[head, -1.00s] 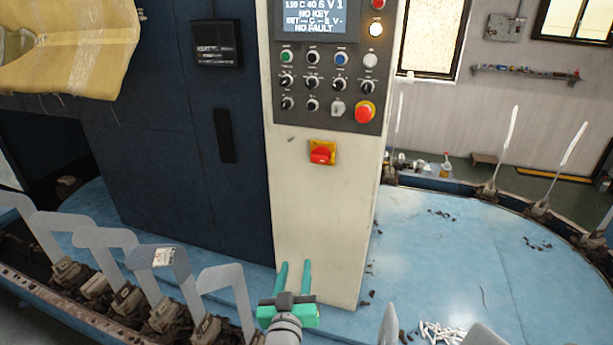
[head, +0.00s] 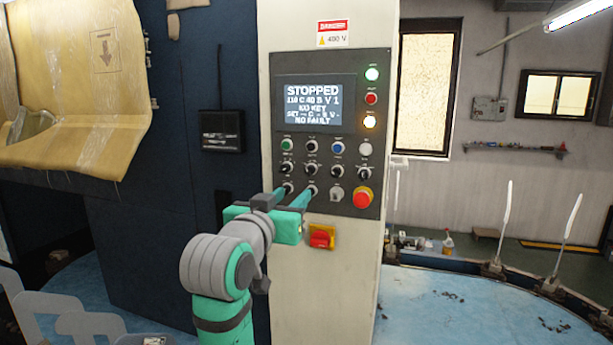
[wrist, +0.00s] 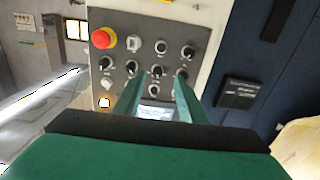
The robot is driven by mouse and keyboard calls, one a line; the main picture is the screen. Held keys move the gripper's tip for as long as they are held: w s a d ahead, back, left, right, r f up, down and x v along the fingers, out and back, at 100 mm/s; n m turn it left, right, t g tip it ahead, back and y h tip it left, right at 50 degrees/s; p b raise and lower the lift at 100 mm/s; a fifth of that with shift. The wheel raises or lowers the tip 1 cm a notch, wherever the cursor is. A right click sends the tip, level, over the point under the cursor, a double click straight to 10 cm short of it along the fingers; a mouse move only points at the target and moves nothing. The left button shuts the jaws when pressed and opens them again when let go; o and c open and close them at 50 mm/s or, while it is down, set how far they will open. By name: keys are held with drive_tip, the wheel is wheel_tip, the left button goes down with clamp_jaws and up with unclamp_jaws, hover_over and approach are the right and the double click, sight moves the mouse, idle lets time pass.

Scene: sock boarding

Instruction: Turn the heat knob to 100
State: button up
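The grey control panel (head: 325,205) on the pale cabinet carries several black knobs, such as this middle-row knob (head: 311,170). Their labels are too small to read, so I cannot tell which is the heat knob. The display (head: 315,103) says STOPPED, with a line looking like 110 C. My gripper (head: 295,193) is raised in front of the panel's lower left, fingers apart and empty. In the wrist view the panel is upside down, and one black knob (wrist: 156,71) shows between the spread fingertips of my gripper (wrist: 157,82). I cannot tell whether they touch the panel.
A red emergency button (head: 362,198) sits at the panel's lower right. A red and yellow switch (head: 322,237) is just below the panel, close to my gripper. A dark box (head: 222,132) is on the blue cabinet to the left. Blue floor (head: 450,310) lies to the right.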

sight(308, 173)
drive_tip(key=w, duration=0.2)
drive_tip(key=w+d+r, duration=0.1)
drive_tip(key=w, duration=0.2)
drive_tip(key=w+d+r, duration=0.1)
drive_tip(key=w, duration=0.2)
drive_tip(key=shift+d, duration=0.2)
drive_tip(key=shift+w+a+r, duration=0.1)
drive_tip(key=shift+w, duration=0.2)
drive_tip(key=shift+w+d, duration=0.5)
drive_tip(key=shift+w, duration=0.05)
drive_tip(key=shift+d, duration=0.3)
drive_tip(key=shift+a, duration=0.1)
drive_tip(key=shift+c, duration=0.2)
drive_tip(key=shift+a, duration=0.2)
clamp_jaws()
